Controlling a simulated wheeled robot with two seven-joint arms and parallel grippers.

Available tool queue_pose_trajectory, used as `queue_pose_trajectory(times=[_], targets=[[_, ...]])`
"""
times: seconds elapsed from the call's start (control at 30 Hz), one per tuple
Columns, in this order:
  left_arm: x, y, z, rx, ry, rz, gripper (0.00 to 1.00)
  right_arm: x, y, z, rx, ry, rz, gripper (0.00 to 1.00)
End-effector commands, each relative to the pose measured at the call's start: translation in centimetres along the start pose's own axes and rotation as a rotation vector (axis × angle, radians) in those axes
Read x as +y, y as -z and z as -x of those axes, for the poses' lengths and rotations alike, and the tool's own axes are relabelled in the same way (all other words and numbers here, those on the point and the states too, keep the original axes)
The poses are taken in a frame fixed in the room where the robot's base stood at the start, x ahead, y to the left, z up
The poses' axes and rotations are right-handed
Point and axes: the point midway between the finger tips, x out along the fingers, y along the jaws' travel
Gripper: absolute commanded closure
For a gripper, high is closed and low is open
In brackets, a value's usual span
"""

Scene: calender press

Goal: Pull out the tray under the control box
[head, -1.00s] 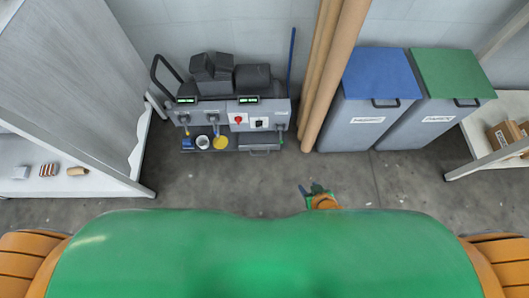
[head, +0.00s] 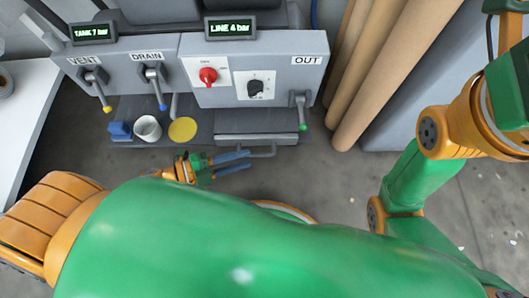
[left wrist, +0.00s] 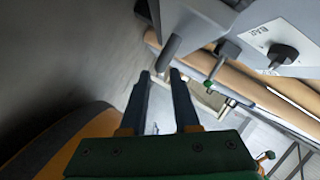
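The tray (head: 256,139) is a flat grey drawer with a bar handle (head: 265,153) on its front, low under the right part of the grey control box (head: 200,62). It looks pushed in. My left gripper (head: 247,160) is just in front of the tray, its two blue fingers pointing right near the handle, with nothing seen between them. In the left wrist view the fingers (left wrist: 161,77) are apart, and a dark grey bar end (left wrist: 172,50) shows just beyond the tips. I cannot tell whether they touch the handle. My right arm is at the right; its gripper is not visible.
Beside the tray, a shelf (head: 122,104) holds a blue block (head: 120,130), a white cup (head: 148,128) and a yellow disc (head: 183,130). Levers and knobs stick out above. Brown rolls (head: 392,75) stand at the right, a white table (head: 28,100) at the left. Floor in front is clear.

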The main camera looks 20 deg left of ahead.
Motion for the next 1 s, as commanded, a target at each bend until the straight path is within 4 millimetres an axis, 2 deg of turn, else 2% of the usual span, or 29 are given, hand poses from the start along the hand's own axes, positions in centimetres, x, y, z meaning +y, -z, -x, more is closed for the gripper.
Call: queue_pose_trajectory(times=[0.2,0.33,0.57,0.6,0.7,1.0], targets=[[-0.1,-0.1,-4.4,0.0,0.006,0.0,0.7,-0.5,0.8,0.9,0.019,0.006,0.001,0.5],[-0.1,0.0,-5.8,-0.002,0.003,0.002,0.7,-0.6,1.0,1.0,0.024,0.007,0.002,0.5],[-0.3,0.0,-6.0,-0.005,0.003,0.004,0.7,-0.6,1.0,0.8,0.025,0.008,0.002,0.5],[-0.3,0.0,-6.0,-0.005,0.003,0.004,0.76,-0.6,1.0,0.8,0.025,0.008,0.002,0.5],[-0.3,0.0,-6.0,-0.005,0.003,0.004,1.0,-0.6,1.0,0.8,0.025,0.008,0.002,0.5],[-0.2,0.0,-5.9,-0.006,0.001,0.003,1.0,-0.6,1.0,0.8,0.025,0.009,0.002,0.5]])
